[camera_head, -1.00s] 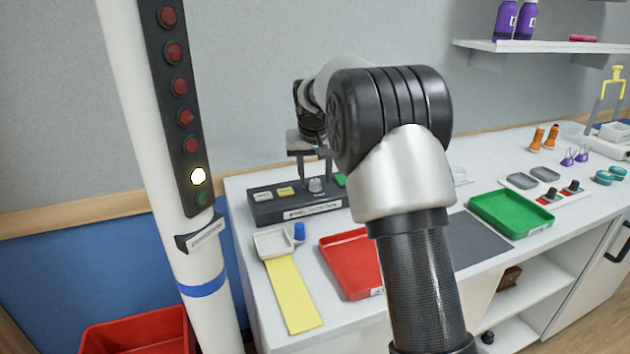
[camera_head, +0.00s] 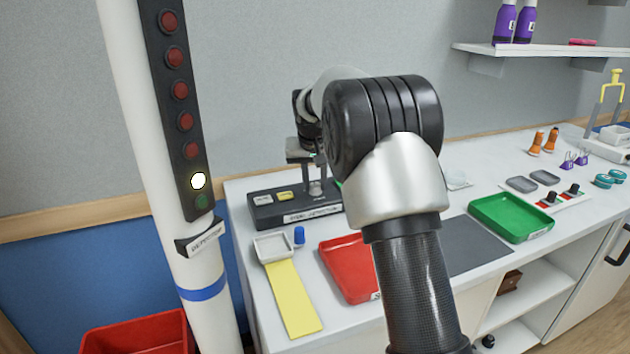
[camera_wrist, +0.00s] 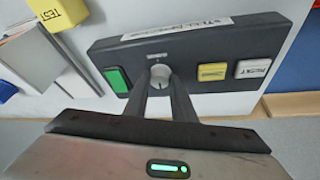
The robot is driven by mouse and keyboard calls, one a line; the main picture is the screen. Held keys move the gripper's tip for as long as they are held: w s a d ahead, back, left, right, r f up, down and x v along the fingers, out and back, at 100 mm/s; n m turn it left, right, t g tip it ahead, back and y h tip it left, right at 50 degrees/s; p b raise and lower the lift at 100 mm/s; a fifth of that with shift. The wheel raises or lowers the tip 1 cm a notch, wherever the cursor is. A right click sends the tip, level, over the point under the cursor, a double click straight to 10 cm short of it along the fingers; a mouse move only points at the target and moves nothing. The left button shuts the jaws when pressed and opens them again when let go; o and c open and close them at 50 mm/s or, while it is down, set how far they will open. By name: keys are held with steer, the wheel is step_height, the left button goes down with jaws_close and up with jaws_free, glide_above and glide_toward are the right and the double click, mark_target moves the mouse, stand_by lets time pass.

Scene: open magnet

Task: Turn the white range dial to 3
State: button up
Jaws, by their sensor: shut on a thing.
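The white range dial (camera_wrist: 160,76) is a small round knob on the dark control box (camera_wrist: 107,60), between a green button (camera_wrist: 117,79) and a yellow button (camera_wrist: 212,71). In the head view the dial (camera_head: 316,188) shows near the right end of the box (camera_head: 275,210). My gripper (camera_wrist: 161,84) comes over it with one finger on each side and is shut on it. It also shows in the head view (camera_head: 315,184). The number the dial points to is too small to read.
A white button (camera_wrist: 252,68) sits beside the yellow one. A white tray (camera_head: 271,238), a blue peg (camera_head: 299,235), a yellow strip (camera_head: 293,298) and a red tray (camera_head: 345,262) lie in front. A white post (camera_head: 160,180) with a lamp column stands left.

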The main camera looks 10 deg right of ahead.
steer(key=m+p, duration=0.2)
steer(key=m+h+p, duration=0.1)
steer(key=m+p, duration=0.1)
steer(key=shift+w+a+r+g, duration=0.1)
steer(key=shift+a+r+g, duration=0.1)
steer(key=shift+g, duration=0.1)
steer(key=m+p, duration=0.2)
steer(key=m+g+h+p, duration=0.1)
steer(key=m, duration=0.1)
steer(key=shift+w+h+p, duration=0.1)
steer(key=shift+h+p, duration=0.2)
steer(key=shift+p, duration=0.1)
steer(key=shift+a+f+m+g+p, duration=0.15)
steer(key=shift+m+g+p, duration=0.15)
steer(key=shift+m+p, duration=0.45)
steer(key=o, duration=1.1)
steer(key=shift+c, duration=0.2)
steer(key=p+v, duration=0.1)
steer(key=v, duration=1.6)
steer(key=shift+p, duration=0.3)
steer(key=shift+w+a, duration=0.1)
steer(key=shift+a, duration=0.05)
